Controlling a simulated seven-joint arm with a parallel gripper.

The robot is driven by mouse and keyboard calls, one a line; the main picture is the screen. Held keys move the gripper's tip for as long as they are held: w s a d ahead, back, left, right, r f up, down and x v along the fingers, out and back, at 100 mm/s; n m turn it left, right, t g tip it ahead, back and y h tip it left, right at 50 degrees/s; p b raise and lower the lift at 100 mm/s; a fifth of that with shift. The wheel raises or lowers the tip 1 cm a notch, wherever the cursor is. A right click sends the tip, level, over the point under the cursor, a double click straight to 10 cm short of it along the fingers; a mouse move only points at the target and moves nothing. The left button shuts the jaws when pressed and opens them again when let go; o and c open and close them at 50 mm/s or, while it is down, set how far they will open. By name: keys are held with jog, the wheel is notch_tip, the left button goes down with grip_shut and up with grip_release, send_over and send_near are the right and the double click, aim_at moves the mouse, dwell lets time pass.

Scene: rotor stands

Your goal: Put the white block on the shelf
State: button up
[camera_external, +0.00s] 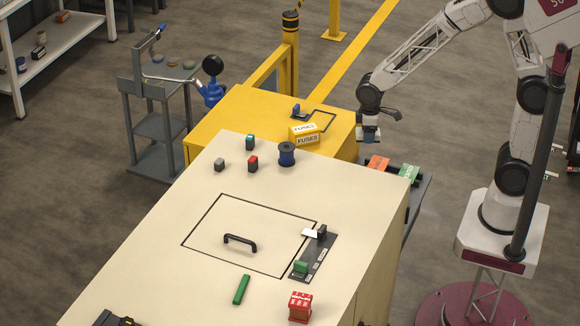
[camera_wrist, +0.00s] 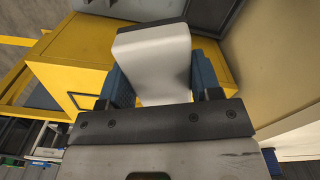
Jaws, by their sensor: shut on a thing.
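My gripper (camera_external: 369,134) is at the right end of the yellow cabinet (camera_external: 225,120), above the dark side ledge. In the wrist view its blue fingers (camera_wrist: 160,85) are shut on a white block (camera_wrist: 155,55), one on each side. The block has rounded edges and a dark far end. In the external view the block is too small to make out in the fingers. A white shelf unit (camera_external: 68,62) stands at the top left, with several small items on it. A grey stand (camera_external: 158,128) with lower shelves stands beside it.
A yellow fuse box (camera_external: 304,134) sits on the yellow cabinet. A black-topped yellow post (camera_external: 290,50) stands behind.

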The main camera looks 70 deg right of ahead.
notch_tip(320, 180, down, 16)
jog(key=shift+w+f, duration=0.15)
jog(key=shift+f, duration=0.1)
dwell(0.5)
jog(key=shift+f, duration=0.15)
jog(key=shift+f, duration=3.2)
jog(key=shift+f, duration=0.6)
jog(key=o, duration=1.1)
jog(key=shift+r, duration=3.9)
